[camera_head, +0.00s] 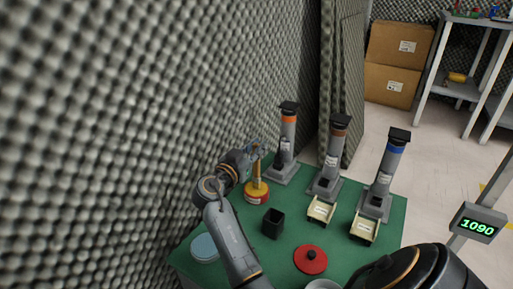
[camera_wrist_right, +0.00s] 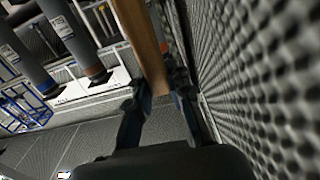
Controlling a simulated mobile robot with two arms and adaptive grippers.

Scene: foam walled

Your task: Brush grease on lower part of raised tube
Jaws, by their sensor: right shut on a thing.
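My right gripper (camera_head: 257,146) is near the foam wall, above the left back part of the table. It is shut on a brush with a wooden handle (camera_wrist_right: 146,50). In the head view the handle (camera_head: 256,167) stands upright over a yellow and red grease can (camera_head: 257,192); its lower end is hidden at the can. Three grey tubes stand on bases: one with an orange band (camera_head: 289,133), one with a brown band (camera_head: 335,150), one with a blue band (camera_head: 385,172). I cannot tell which is raised. My left gripper is not in view.
The green table (camera_head: 190,264) also bears a black open box (camera_head: 272,223), a red lid (camera_head: 310,260), a pale blue disc (camera_head: 205,247) and two cream trays (camera_head: 321,209). The foam wall (camera_head: 130,130) is close on the left. A display (camera_head: 478,224) reads 1090.

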